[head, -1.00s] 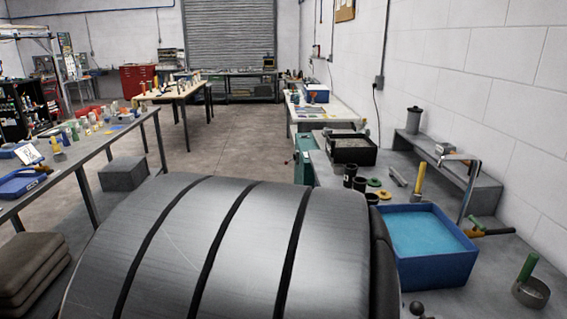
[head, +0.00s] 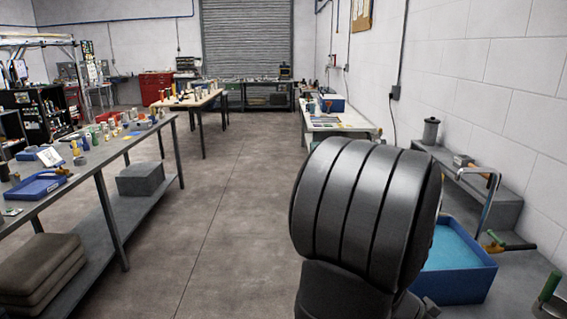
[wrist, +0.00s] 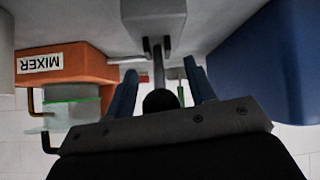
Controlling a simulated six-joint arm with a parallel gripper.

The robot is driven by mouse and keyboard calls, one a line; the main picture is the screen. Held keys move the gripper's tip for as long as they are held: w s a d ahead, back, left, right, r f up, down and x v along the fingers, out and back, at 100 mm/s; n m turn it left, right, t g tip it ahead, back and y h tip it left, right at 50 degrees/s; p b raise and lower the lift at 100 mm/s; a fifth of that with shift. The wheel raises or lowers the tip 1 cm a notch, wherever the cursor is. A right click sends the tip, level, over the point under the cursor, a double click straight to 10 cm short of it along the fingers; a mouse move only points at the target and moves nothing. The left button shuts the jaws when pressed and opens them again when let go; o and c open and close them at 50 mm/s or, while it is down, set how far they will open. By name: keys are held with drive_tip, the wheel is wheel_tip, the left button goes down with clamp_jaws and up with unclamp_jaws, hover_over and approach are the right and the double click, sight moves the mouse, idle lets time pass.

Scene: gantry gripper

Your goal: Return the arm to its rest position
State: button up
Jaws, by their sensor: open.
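My gripper (wrist: 162,88) shows in the wrist view, with two blue fingers spread apart. A dark round knob and a grey rod show in the gap between the fingers; I cannot tell whether they are touched. The rod runs to a grey block (wrist: 153,18) at the top. In the head view a large, banded dark grey link of my arm stands at right of centre, and my gripper is out of sight there.
The wrist view, which looks upside down, shows an orange box labelled MIXER (wrist: 70,68) at left and a blue body (wrist: 250,60) at right. In the head view, a blue bin (head: 455,285) stands beside my arm, partly hidden. A long bench (head: 95,165) stands left; the floor between is clear.

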drive_tip(key=shift+d+f, duration=0.2)
drive_tip(key=shift+d, duration=0.05)
drive_tip(key=w+v, duration=0.1)
drive_tip(key=v, duration=1.6)
drive_tip(key=x, duration=1.1)
drive_tip(key=s+x, duration=0.1)
drive_tip(key=x, duration=0.5)
drive_tip(key=shift+d, duration=0.1)
drive_tip(key=shift+r+y, duration=0.15)
drive_tip(key=shift+y, duration=0.25)
drive_tip(key=shift+d, duration=0.15)
drive_tip(key=shift+d+r+y, duration=0.15)
drive_tip(key=shift+d+y, duration=0.15)
drive_tip(key=shift+y, duration=0.5)
drive_tip(key=shift+d+r+y, duration=0.1)
drive_tip(key=shift+d+y, duration=0.2)
drive_tip(key=shift+y, duration=0.5)
